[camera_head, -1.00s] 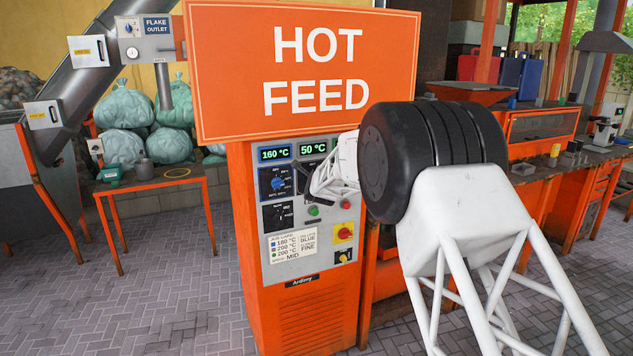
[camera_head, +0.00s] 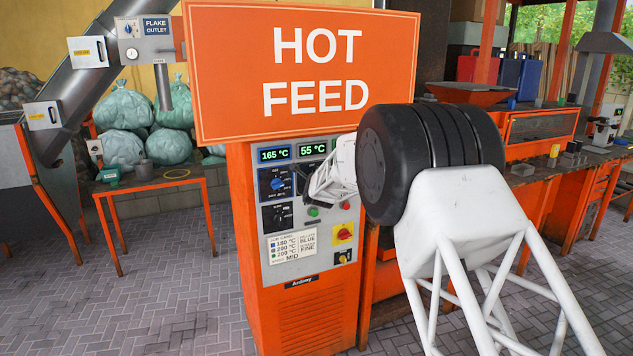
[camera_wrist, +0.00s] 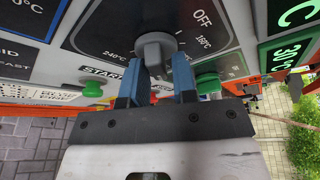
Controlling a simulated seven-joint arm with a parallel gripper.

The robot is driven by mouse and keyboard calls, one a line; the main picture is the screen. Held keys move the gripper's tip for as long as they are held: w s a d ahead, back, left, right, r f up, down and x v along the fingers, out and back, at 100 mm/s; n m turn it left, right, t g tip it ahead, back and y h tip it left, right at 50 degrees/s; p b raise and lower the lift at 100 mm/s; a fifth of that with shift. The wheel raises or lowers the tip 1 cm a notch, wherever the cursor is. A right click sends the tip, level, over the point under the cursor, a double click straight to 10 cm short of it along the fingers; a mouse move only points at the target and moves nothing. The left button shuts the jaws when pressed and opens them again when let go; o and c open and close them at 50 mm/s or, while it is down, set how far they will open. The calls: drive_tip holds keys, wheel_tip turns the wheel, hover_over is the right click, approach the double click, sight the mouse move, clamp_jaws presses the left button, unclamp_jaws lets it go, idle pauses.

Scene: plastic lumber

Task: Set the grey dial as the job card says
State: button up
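The grey dial (camera_wrist: 155,45) is on a black plate in the wrist view, with OFF, 160 °C and 240 °C legible around it. My gripper (camera_wrist: 160,78) has its two blue fingers on either side of the dial's grip. A gap shows at the right finger; contact at the left is unclear. The dial's pointed setting is hard to read. In the head view my gripper (camera_head: 322,185) hides the dial.
Lit displays read 165 °C (camera_head: 274,154) and 55 °C (camera_head: 312,150). A blue dial (camera_head: 280,183) and a lower black dial (camera_head: 278,215) sit left of my gripper. A red-on-yellow switch (camera_head: 343,233) is below.

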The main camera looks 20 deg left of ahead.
drive_tip(key=shift+s+a+f, duration=0.15)
drive_tip(key=shift+f, duration=0.2)
drive_tip(key=v, duration=0.8)
drive_tip(key=shift+w+r, duration=0.2)
drive_tip(key=shift+r, duration=0.15)
drive_tip(key=shift+d, duration=0.2)
idle(0.4)
drive_tip(key=s+d+r+n+g+h, duration=0.1)
drive_tip(key=s+d+r+n+g, duration=0.15)
drive_tip(key=s+d, duration=0.65)
drive_tip(key=s+d+r+n+g+h, duration=0.1)
drive_tip(key=s+d+r+n, duration=0.35)
drive_tip(key=d, duration=0.95)
drive_tip(key=s+d+r+n+g+h, duration=0.1)
drive_tip(key=s+d+r+n+g, duration=0.15)
drive_tip(key=s+d, duration=0.65)
drive_tip(key=s+d+f+n+g+h, duration=0.1)
drive_tip(key=s+d+f+n+g, duration=0.1)
drive_tip(key=s+d, duration=0.6)
drive_tip(key=s+d+f+n+g+h, duration=0.1)
drive_tip(key=s+d+n, duration=0.3)
drive_tip(key=s, duration=1.4)
drive_tip(key=s+d+f+n+g+h, duration=0.1)
drive_tip(key=s+d+f+n+g, duration=0.1)
drive_tip(key=s+d, duration=1)
drive_tip(key=shift+s+d+f+n+g+h, duration=0.2)
drive_tip(key=shift+s+f+n+g+h, duration=0.35)
drive_tip(key=shift+f, duration=0.45)
